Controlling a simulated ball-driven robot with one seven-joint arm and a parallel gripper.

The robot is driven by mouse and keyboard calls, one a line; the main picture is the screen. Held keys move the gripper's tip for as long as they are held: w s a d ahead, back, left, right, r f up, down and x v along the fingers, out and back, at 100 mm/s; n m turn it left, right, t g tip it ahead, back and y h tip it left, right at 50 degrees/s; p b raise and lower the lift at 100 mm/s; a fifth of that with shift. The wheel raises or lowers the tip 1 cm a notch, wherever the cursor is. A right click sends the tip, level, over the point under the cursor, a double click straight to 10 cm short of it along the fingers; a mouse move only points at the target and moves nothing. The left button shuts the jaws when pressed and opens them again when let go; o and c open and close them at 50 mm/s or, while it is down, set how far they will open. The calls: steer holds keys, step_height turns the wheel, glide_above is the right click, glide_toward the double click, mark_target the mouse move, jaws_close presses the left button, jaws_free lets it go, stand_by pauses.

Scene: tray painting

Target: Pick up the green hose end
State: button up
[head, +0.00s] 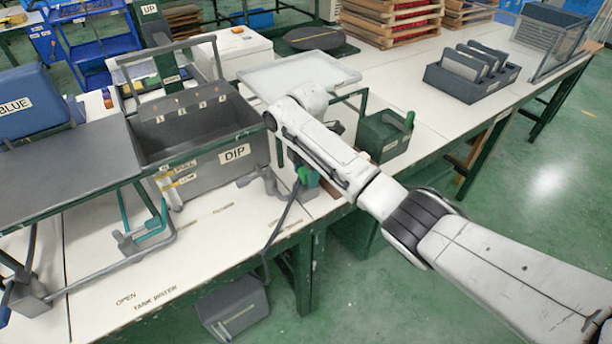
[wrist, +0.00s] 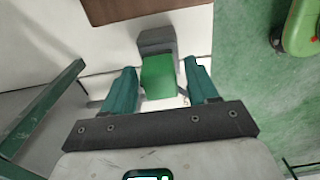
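The green hose end (wrist: 158,78) is a bright green block with a dark grey piece beyond it in the wrist view. My gripper (wrist: 160,68) is open, with one teal finger on each side of the green block. A narrow gap shows between the block and each finger. In the head view a small green piece, seemingly the hose end (head: 307,177), shows below my arm at the table's front edge, beside a dark hose (head: 281,229) that runs down. My gripper is mostly hidden behind my arm there.
The grey DIP tank (head: 210,164) stands left of the hose. A green box with a handle (head: 384,136) stands to the right, and a pale tray (head: 300,75) is behind. A dark bin (head: 233,305) is below the table. Open floor lies to the right.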

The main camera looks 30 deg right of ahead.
steer(key=c, duration=0.9)
steer(key=shift+r, duration=0.2)
steer(key=shift+r, duration=0.2)
step_height(320, 180, up, 2)
steer(key=shift+r, duration=0.1)
steer(key=s+a+r+p, duration=0.2)
steer(key=s+r+p, duration=0.8)
steer(key=s, duration=0.4)
steer(key=shift+p, duration=0.9)
